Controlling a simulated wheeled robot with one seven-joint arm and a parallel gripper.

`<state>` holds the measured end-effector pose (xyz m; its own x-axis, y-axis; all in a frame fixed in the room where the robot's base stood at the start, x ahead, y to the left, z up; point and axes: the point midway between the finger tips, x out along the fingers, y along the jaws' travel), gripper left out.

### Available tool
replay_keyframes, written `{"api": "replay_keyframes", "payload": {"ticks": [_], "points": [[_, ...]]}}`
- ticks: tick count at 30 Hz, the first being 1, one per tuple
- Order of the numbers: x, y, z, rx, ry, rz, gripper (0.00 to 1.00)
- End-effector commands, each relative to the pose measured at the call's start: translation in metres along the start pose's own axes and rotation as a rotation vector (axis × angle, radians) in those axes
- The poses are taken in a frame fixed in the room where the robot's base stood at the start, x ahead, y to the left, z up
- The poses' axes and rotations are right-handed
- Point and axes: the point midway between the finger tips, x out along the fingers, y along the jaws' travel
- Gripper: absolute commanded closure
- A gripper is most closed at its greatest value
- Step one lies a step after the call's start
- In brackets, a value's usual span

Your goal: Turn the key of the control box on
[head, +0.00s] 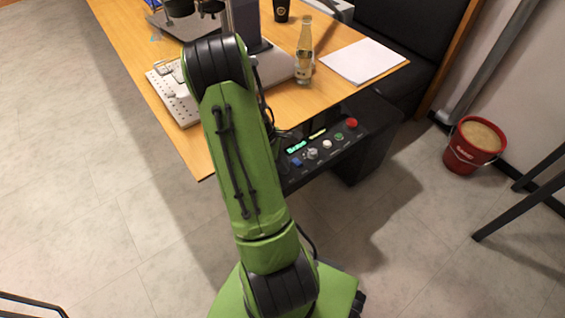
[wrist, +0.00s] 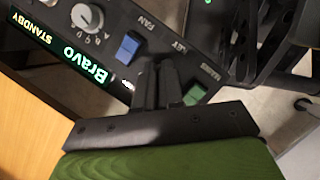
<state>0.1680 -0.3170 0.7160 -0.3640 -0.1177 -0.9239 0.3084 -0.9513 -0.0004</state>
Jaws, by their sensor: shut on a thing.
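The control box (head: 330,148) is a dark panel under the table's front edge, with lit displays, a knob and coloured buttons in the head view. In the wrist view its panel (wrist: 125,22) fills the upper left. My gripper (wrist: 158,72) is at the panel by the "KEY" label, between the blue fan switch (wrist: 127,47) and the green mains switch (wrist: 195,94). Its dark fingers are close together, shut on the key, which they largely hide. I cannot tell the key's angle. A lit display (wrist: 85,62) reads "Bravo", another "STANDBY". My arm hides the gripper in the head view.
The wooden table (head: 135,45) stands above the box, with a glass bottle (head: 304,55), white paper (head: 363,61) and a dark cup (head: 281,10) on it. A red bucket (head: 474,146) stands on the floor at right.

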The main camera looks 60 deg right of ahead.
Motion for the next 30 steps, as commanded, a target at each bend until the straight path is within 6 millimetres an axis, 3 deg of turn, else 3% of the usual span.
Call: {"api": "replay_keyframes", "payload": {"ticks": [11, 30], "points": [[-0.0013, 0.0006, 0.0004, 0.088, -0.001, -0.037, 1.00], [-0.0008, 0.0031, 0.0016, 0.613, 0.001, -0.254, 1.00]]}}
